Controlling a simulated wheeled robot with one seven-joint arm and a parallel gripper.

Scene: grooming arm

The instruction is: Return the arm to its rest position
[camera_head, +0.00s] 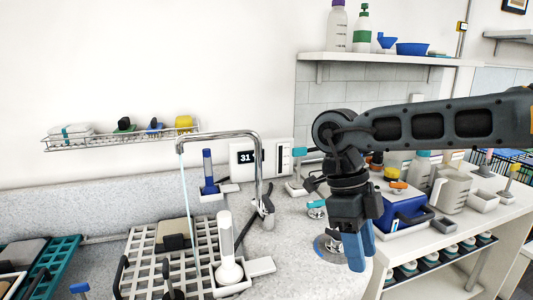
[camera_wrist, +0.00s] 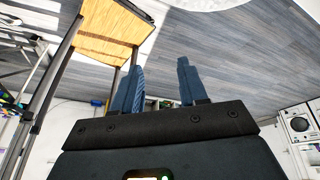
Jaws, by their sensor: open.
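My arm reaches in from the right edge of the head view, its dark links running left to a bent joint. My gripper (camera_head: 357,250) hangs below that joint with its blue fingers pointing down, over the front right of the speckled counter (camera_head: 295,275). In the wrist view my gripper (camera_wrist: 157,88) shows two blue fingers apart, with nothing between them. The fingers hide part of the counter edge behind them.
A metal faucet (camera_head: 225,137) stands left of my gripper, over a white grid rack (camera_head: 145,245). A blue box (camera_head: 402,212) and a pitcher (camera_head: 451,188) stand right of it. A shelf (camera_head: 385,59) with bottles is above my arm. A wire rack (camera_head: 120,139) hangs on the wall.

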